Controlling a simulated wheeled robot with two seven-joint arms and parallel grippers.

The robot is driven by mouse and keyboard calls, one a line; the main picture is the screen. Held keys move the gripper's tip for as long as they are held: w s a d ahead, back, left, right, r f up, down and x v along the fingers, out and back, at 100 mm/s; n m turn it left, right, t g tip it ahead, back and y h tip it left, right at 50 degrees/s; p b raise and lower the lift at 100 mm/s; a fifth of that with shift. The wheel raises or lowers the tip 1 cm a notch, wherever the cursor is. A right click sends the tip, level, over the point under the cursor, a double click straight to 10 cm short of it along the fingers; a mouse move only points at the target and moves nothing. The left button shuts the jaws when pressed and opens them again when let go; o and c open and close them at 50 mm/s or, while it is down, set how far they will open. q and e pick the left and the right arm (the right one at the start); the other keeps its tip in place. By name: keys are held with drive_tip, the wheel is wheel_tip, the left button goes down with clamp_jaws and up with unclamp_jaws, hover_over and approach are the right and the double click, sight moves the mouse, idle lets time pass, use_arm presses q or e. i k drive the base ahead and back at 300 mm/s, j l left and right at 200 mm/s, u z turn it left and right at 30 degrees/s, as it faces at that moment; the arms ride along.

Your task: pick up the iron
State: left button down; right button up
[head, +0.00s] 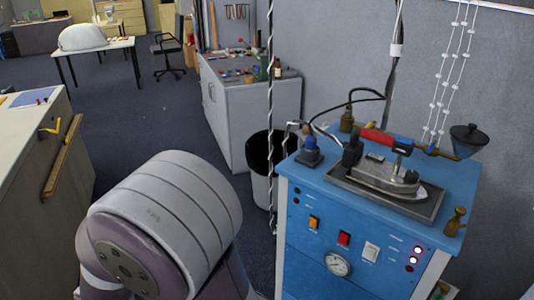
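The iron (382,172) has a grey metal body and a red and blue handle. It rests on a dark tray (424,208) on top of a blue ironing station (345,230). A large grey and purple link of my own arm fills the lower left of the head view. Neither of my grippers is in view, so I cannot see where they are relative to the iron.
A dark funnel-like cup (468,138) and brass fittings stand around the iron, with a black hose behind it. Cords hang above the station. A bin (266,165) and a grey cabinet (250,105) stand to its left. A workbench (30,150) is at far left.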

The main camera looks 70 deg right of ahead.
sight(372, 172)
drive_tip(key=k+l+z, duration=0.1)
drive_tip(key=z, duration=2.9)
